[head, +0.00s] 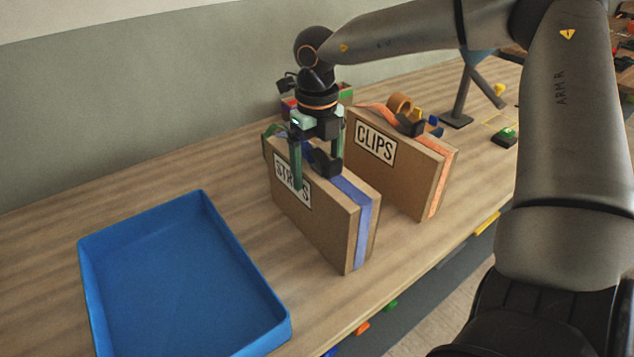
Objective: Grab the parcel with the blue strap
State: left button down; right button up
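The parcel with the blue strap (364,222) is a brown cardboard box standing upright on its narrow side on the wooden table. Its front label, partly covered, seems to read "STRAPS". The blue strap runs along its top and down its near end, with a black buckle-like piece on top. My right gripper (316,165) points down over the parcel's top, toward its far end. One green finger lies in front of the labelled face; the other is at the back side. Contact with the faces cannot be made out. My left gripper is not in view.
A similar parcel labelled "CLIPS" (398,178), with an orange strap, stands close by on the right. A blue tray (262,262) lies at the left. A tape roll (399,104) and a dark stand (462,95) are farther back. Bare table lies between tray and parcel.

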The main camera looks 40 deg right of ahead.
grip_shut()
dwell(0.5)
jog(key=shift+r, duration=0.1)
